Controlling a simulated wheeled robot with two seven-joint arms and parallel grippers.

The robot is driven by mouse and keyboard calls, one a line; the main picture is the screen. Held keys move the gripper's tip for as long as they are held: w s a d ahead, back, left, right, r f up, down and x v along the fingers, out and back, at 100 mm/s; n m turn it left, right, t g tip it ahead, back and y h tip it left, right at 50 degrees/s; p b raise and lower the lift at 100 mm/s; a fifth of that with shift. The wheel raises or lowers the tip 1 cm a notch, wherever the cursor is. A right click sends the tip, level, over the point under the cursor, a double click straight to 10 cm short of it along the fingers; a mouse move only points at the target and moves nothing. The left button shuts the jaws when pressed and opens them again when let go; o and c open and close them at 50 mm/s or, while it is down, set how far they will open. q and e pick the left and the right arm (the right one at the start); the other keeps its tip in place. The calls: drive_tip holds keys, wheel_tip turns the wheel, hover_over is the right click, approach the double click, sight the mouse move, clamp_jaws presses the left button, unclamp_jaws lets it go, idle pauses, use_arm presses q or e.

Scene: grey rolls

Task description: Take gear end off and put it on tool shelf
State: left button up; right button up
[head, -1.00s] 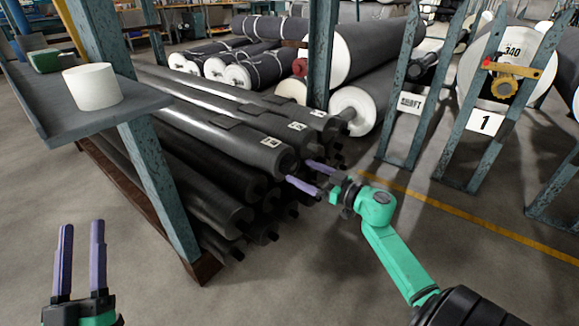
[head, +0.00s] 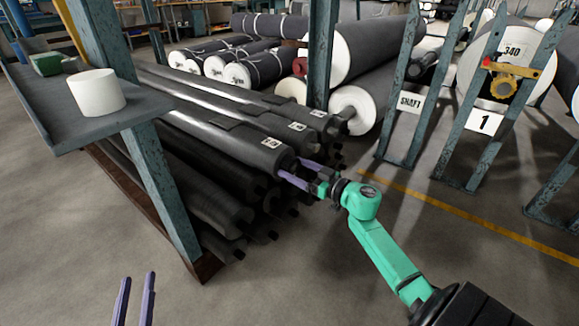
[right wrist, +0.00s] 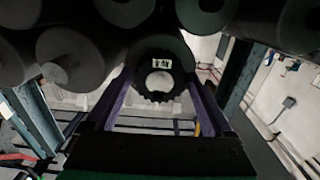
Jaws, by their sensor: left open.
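In the right wrist view a dark toothed ring, seemingly the gear end (right wrist: 159,92), faces the camera with a pale label and a light round centre. My right gripper (head: 292,168) is open at the near ends of the stacked dark rolls (head: 240,142). Its fingers (right wrist: 160,85) stand on either side of the ring in the wrist view; whether they touch it I cannot tell. In the head view the ring cannot be made out. The grey tool shelf (head: 75,135) is at the left. My left gripper (head: 137,278) is open and empty at the bottom left, mostly cut off.
A white cylinder (head: 97,93) and a green item (head: 46,64) sit on the shelf. A teal post (head: 165,200) stands between shelf and rolls. Open floor lies right of the rolls.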

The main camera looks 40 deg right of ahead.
clamp_jaws()
drive_tip(key=shift+s+d+r+p, duration=0.1)
drive_tip(key=shift+s+p, duration=0.35)
drive_tip(key=shift+s, duration=0.05)
use_arm(q)
wheel_tip(320, 180, up, 4)
drive_tip(key=shift+f+p, duration=0.15)
drive_tip(key=shift+p, duration=1)
use_arm(e)
drive_tip(key=v, duration=0.4)
drive_tip(key=shift+s+d, duration=0.1)
drive_tip(key=shift+s, duration=0.25)
